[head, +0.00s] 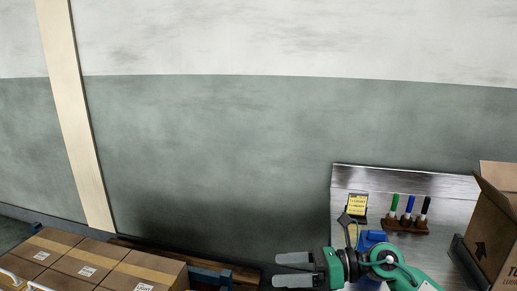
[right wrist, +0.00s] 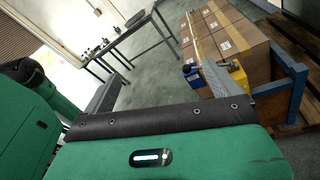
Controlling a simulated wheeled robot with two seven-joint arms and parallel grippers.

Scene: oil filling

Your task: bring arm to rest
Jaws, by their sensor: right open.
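My right gripper (head: 285,269) is low in the head view, right of centre. Its two grey fingers point left and stand apart, with nothing between them. The green and black right arm comes in from the lower right, in front of the metal table (head: 345,190). In the right wrist view the gripper (right wrist: 207,76) is open, one finger at each side, with bare floor and a yellow and blue object seen beyond them. My left gripper is in neither view.
Cardboard boxes (head: 85,262) stand at lower left. On the table are a yellow sign (head: 357,205), several markers in a brown holder (head: 405,225) and a blue object (head: 370,238) partly hidden by my arm. An open carton (head: 495,225) is at right. The wrist view shows a yellow object (right wrist: 236,77) by stacked boxes.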

